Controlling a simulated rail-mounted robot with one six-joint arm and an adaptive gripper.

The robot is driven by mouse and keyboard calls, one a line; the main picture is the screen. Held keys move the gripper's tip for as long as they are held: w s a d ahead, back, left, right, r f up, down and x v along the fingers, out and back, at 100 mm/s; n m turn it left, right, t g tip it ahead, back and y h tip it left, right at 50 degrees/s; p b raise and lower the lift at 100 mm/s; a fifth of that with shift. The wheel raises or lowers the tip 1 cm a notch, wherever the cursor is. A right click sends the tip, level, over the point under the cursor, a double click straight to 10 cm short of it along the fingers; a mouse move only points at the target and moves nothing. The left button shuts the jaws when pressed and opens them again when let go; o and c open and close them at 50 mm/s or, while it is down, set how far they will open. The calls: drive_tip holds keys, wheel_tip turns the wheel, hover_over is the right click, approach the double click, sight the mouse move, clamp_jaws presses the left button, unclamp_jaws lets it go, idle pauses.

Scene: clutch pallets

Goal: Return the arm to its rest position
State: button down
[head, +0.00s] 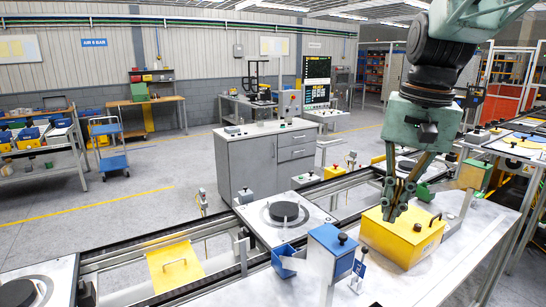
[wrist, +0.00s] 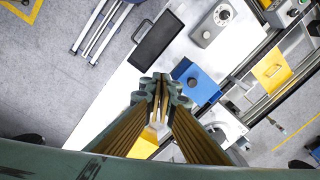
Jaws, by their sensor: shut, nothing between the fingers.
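My gripper (head: 392,205) hangs pointing down at the right of the head view, its fingers closed together and empty. Its tips overlap the left part of a yellow box (head: 415,240) with a black knob and handle on the white bench. I cannot tell the height gap from this view. In the wrist view, my gripper (wrist: 161,88) shows its fingertips together, with part of the yellow box (wrist: 146,144) behind the fingers. A blue box (head: 332,242) with a black knob stands left of the yellow box; it also shows in the wrist view (wrist: 197,82).
A pallet (head: 265,232) with a black round part sits on the conveyor rails behind the bench. A yellow plate (head: 172,268) lies between the rails. A grey cabinet (head: 240,165) stands beyond. In the wrist view a black tray (wrist: 157,40) lies on the bench.

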drive_tip(key=s+a+f+n+t+b, duration=0.1)
drive_tip(key=s+a+f+n+b, duration=0.1)
drive_tip(key=s, duration=1.1)
drive_tip(key=s+a+f+n+t+b, duration=0.2)
drive_tip(key=s+f+n+b, duration=0.1)
drive_tip(key=s, duration=1)
drive_tip(key=shift+s+f+h, duration=0.25)
drive_tip(key=shift+f+h, duration=0.05)
drive_tip(key=shift+f, duration=0.55)
drive_tip(key=shift+a, duration=0.1)
